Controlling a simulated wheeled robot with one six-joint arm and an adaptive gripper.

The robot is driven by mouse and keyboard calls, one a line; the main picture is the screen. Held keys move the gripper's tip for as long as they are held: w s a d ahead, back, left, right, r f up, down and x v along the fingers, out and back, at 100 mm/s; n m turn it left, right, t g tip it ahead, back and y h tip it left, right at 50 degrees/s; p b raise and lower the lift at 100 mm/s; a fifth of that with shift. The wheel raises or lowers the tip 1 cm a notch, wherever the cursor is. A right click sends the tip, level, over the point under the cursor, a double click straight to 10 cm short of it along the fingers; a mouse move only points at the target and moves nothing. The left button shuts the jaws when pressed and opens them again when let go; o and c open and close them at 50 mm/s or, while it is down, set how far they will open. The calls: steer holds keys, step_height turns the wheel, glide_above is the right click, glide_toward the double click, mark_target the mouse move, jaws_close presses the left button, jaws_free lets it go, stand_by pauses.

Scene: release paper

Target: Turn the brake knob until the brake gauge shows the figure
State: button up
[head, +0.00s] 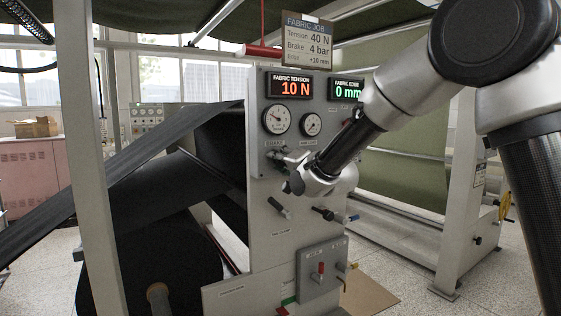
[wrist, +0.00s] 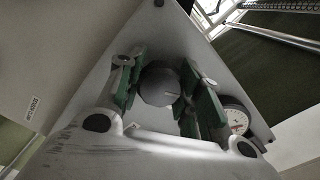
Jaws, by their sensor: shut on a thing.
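The brake gauge (head: 277,120) is the larger round white dial at the left of the grey panel. Its needle points to the upper left; its figures are too small to read. The job card (head: 308,40) above reads Brake 4 bar. A white gauge (wrist: 236,118) shows beside the right finger.
Displays read fabric tension (head: 288,87) 10 N and fabric edge (head: 347,90) 0 mm. A smaller gauge (head: 311,124) is right of the brake gauge. Below are a dark handle (head: 279,208), another knob (head: 324,213) and a red-handled switch box (head: 321,270). Black fabric (head: 160,180) runs at the left.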

steer(key=shift+m, duration=1.1)
steer(key=o, duration=1)
steer(key=shift+o, duration=0.2)
steer(key=v, duration=1.2)
